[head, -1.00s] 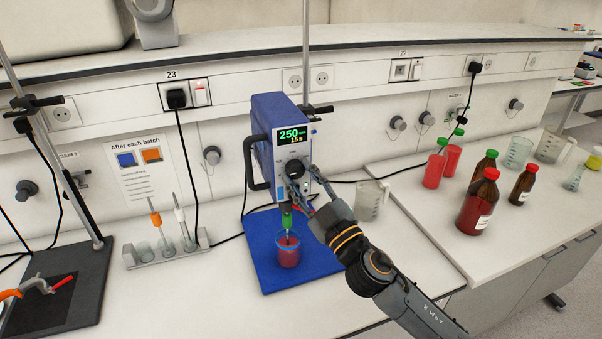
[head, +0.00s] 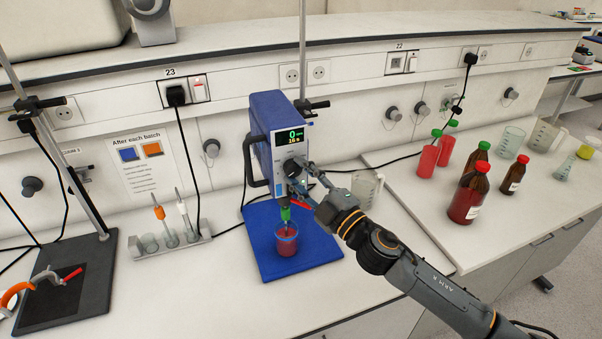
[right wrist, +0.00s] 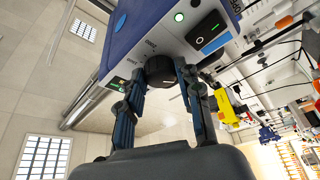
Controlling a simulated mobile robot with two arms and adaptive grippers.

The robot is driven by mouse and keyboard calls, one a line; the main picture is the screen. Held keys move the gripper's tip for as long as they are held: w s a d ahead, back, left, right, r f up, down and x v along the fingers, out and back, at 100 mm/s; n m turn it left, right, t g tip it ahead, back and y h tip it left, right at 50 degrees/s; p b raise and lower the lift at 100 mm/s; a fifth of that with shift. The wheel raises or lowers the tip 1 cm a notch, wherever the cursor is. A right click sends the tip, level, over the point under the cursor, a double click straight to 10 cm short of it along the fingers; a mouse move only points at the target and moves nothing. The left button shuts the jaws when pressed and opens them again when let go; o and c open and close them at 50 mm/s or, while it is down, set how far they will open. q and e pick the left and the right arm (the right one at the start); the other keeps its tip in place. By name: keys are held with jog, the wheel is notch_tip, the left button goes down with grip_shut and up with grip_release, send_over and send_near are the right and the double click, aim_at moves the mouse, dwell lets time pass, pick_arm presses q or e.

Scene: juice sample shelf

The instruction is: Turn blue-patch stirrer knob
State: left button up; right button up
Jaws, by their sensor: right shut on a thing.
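The blue stirrer (head: 272,125) stands at the back of a blue mat (head: 262,255) in the middle of the bench. Its display (head: 294,140) reads 0 in green and 16 s in yellow. Below the display is the black knob (head: 291,167). My right gripper (head: 301,178) is shut on the knob; its fingers partly cover it in the head view. In the right wrist view the two fingers (right wrist: 161,80) sit on either side of the black knob (right wrist: 158,66). My left gripper is not in view.
A beaker of red liquid (head: 287,240) stands on the mat under the stirrer. Brown bottles (head: 468,198) and red containers (head: 428,158) stand at right. A tube rack (head: 170,248) is at left. The front bench is clear.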

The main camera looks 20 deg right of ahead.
jog(key=o, duration=1.2)
jog(key=shift+c, duration=0.2)
jog(key=shift+s+d+f, duration=0.15)
jog(key=shift+s+f, duration=0.05)
jog(key=shift+s, duration=0.25)
jog(key=v, duration=1.1)
jog(key=shift+r, duration=0.2)
